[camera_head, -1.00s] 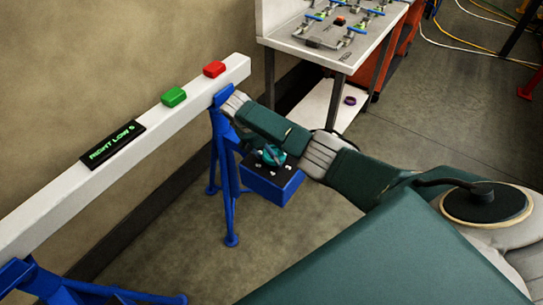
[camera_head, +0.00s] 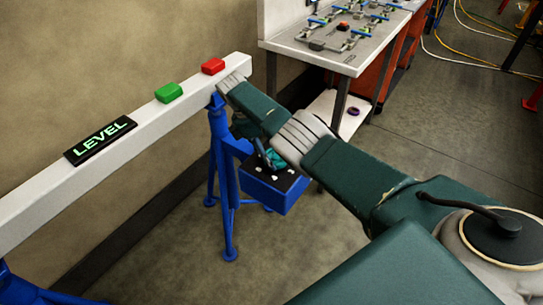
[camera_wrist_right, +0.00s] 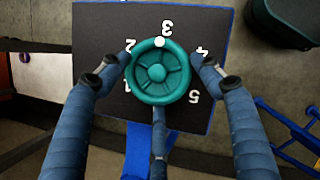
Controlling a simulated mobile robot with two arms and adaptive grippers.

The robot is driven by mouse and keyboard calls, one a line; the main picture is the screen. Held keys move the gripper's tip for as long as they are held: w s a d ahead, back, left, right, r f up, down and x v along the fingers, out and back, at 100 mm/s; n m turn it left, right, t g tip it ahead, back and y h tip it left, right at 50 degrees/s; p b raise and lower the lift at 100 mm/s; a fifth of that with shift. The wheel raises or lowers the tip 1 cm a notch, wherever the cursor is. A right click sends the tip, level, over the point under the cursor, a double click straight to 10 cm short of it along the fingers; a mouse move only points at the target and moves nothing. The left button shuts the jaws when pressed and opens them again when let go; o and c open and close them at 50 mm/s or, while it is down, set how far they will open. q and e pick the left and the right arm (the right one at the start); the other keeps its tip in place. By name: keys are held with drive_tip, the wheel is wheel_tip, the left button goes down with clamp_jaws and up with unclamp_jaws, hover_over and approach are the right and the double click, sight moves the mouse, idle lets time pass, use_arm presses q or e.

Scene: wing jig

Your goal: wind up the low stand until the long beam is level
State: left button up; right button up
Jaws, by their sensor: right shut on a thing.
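The long white beam (camera_head: 45,202) lies across two blue stands. Its small black display (camera_head: 100,140) reads "LEVEL" in green letters. The right stand (camera_head: 224,185) carries a blue box (camera_head: 270,191) with a black numbered dial plate and a teal handwheel (camera_wrist_right: 160,72). In the right wrist view the wheel's white mark points at the 3. My right gripper (camera_wrist_right: 158,74) is shut on the handwheel, its fingers around the rim. In the head view my own arm partly hides the gripper and the stand's top. My left gripper is not in view.
A green button (camera_head: 169,92) and a red button (camera_head: 213,66) sit on top of the beam. A workbench (camera_head: 350,55) with fixtures stands behind at the right. The other blue stand (camera_head: 30,290) shows at the lower left. The floor around the right stand is mostly clear.

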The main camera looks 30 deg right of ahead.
drive_tip(key=shift+s+f, duration=0.25)
drive_tip(key=o, duration=1.1)
drive_tip(key=shift+c, duration=0.2)
drive_tip(key=shift+o, duration=0.7)
drive_tip(key=shift+w, duration=0.15)
drive_tip(key=shift+w+r, duration=0.15)
drive_tip(key=shift+r, duration=0.3)
drive_tip(key=v, duration=1.1)
